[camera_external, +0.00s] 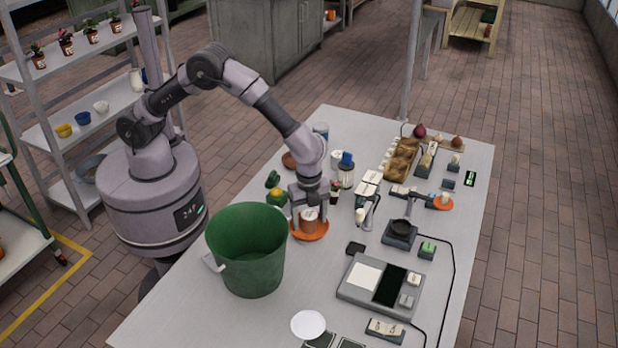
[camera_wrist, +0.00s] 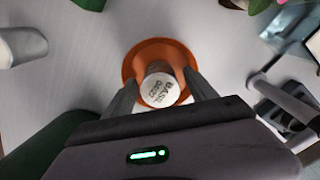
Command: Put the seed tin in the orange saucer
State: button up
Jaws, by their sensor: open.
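The seed tin (camera_external: 310,226) is a small brown can with a pale top. It stands upright in the orange saucer (camera_external: 309,236) on the table, to the right of the green bucket. In the wrist view the tin's white lid (camera_wrist: 160,90) reads "BASIL" and the saucer's rim (camera_wrist: 130,66) shows around its far side. My gripper (camera_external: 309,212) is low over the saucer and open, with one finger on each side of the tin. The wrist view shows the fingers (camera_wrist: 161,80) flanking it; whether either touches it, I cannot tell.
A large green bucket (camera_external: 247,250) stands close at the left. A small potted plant (camera_external: 335,192) and jars (camera_external: 346,172) stand just behind.

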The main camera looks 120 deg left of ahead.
aim_at(308, 214)
notch_tip(308, 214, up, 13)
jog(key=p, duration=0.5)
jog(key=s+d+r+n+t+y, duration=0.1)
jog(key=s+d+r+n+t, duration=0.1)
jog(key=s+r, duration=1)
jog(key=s+d+r+n+t+y, duration=0.1)
jog(key=s+r, duration=0.4)
jog(key=s, duration=1.2)
jog(key=n+t, duration=0.1)
jog(key=t, duration=0.1)
jog(key=shift+s+n+t, duration=0.15)
jog(key=shift+n+t, duration=0.15)
jog(key=shift+t, duration=0.1)
